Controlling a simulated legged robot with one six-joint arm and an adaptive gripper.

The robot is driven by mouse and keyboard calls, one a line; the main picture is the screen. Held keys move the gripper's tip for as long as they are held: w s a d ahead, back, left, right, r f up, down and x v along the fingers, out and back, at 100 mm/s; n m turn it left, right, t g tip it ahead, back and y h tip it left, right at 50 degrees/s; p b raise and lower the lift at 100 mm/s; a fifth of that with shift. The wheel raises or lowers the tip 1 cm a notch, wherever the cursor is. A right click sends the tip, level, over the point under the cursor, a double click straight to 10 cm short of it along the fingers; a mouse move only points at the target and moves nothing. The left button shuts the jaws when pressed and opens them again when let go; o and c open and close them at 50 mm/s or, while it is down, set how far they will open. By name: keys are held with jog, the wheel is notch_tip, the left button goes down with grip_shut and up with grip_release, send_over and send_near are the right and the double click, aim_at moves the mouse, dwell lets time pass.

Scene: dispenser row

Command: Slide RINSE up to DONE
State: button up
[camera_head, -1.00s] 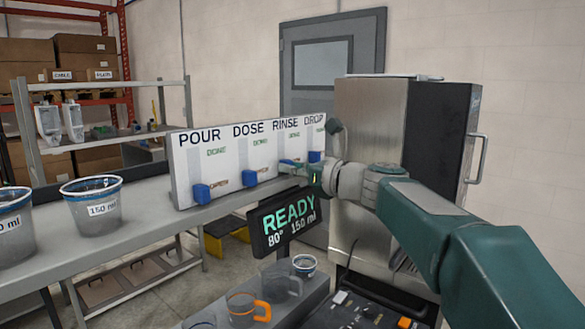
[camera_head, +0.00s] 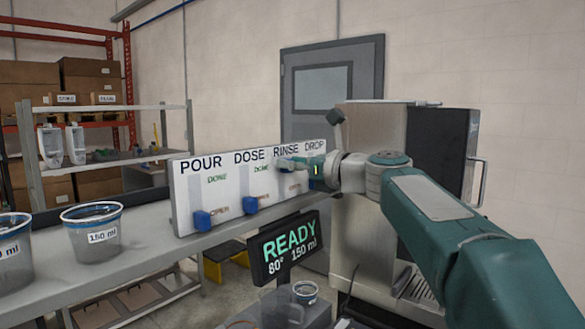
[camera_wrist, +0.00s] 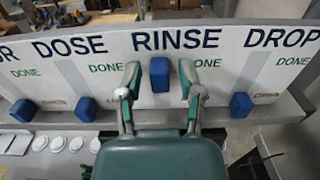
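The white board (camera_head: 232,204) carries the labels POUR, DOSE, RINSE and DROP. In the wrist view, the blue RINSE slider (camera_wrist: 159,75) sits just below the word RINSE, about level with the green DONE mark (camera_wrist: 205,63) to its right. The blue DOSE slider (camera_wrist: 85,108) and DROP slider (camera_wrist: 241,105) sit lower. My gripper (camera_wrist: 160,79) is open, with one finger on each side of the RINSE slider and a visible gap on both sides.
The blue POUR slider (camera_head: 202,220) is low at the board's left. Two 150 ml tubs (camera_head: 93,236) stand on the counter to the left. A dark READY sign (camera_head: 290,246) stands in front of the board.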

jog(key=shift+f, duration=0.15)
jog(key=v, duration=1.1)
jog(key=shift+s+d, duration=0.3)
jog(key=s+a+f+n+g+h, duration=0.1)
jog(key=s+f+n+g+h, duration=0.15)
jog(key=s+f+n, duration=0.45)
jog(key=s+f+n+g+h, duration=0.1)
jog(key=s+f+n+h, duration=0.35)
jog(key=f, duration=0.45)
jog(key=s+d+f+n+g+h, duration=0.1)
jog(key=s+d+f+n+h, duration=0.2)
jog(key=s+f+n, duration=0.4)
jog(key=s+d+f+n+g+h, duration=0.1)
jog(key=s+d+f+n+h, duration=0.3)
jog(key=s+f+n, duration=0.3)
notch_tip(320, 180, down, 3)
jog(key=shift+s+d+f, duration=0.1)
jog(key=shift+s+d, duration=0.45)
jog(key=shift+d, duration=0.1)
